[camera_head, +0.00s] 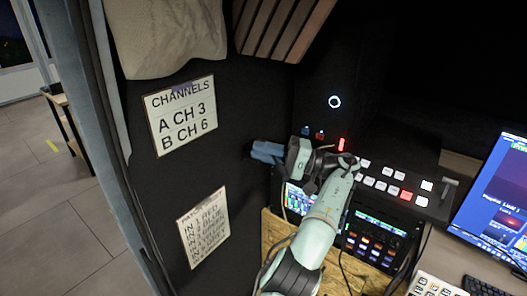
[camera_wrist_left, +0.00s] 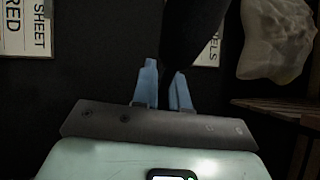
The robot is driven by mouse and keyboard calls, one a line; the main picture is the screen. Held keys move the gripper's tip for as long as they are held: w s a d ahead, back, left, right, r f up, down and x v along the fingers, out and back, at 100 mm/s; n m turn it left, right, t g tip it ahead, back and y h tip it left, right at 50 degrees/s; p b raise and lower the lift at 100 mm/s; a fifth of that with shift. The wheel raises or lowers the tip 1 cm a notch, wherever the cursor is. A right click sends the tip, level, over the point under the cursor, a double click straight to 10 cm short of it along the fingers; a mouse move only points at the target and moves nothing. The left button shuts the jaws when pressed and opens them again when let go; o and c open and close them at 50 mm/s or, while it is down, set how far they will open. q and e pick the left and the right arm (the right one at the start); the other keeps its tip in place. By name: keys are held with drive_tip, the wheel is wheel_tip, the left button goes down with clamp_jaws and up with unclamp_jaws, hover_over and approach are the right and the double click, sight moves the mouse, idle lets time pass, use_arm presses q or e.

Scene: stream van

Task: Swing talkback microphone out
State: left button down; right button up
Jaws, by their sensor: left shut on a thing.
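My left gripper (camera_head: 264,151) is at the black wall, left of the switcher panel. Its blue fingers also show in the left wrist view (camera_wrist_left: 164,82). They are closed on the lower end of a black tapering thing (camera_wrist_left: 194,32), apparently part of the talkback microphone. That thing reaches up from between the fingers. In the head view the microphone cannot be told apart from the dark wall and the gripper. My right gripper is in neither view.
A switcher panel (camera_head: 381,186) with lit buttons lies right of my left wrist, with a lit rack unit (camera_head: 375,240) below. A monitor (camera_head: 497,200) stands at the right. A channels sign (camera_head: 181,114) and a second sheet (camera_head: 204,228) hang on the wall. A beige cloth-like bundle (camera_head: 168,35) hangs above.

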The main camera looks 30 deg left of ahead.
use_arm(q)
drive_tip(key=c, duration=1.2)
unclamp_jaws()
drive_tip(key=shift+c, duration=0.2)
drive_tip(key=shift+s+a, duration=0.1)
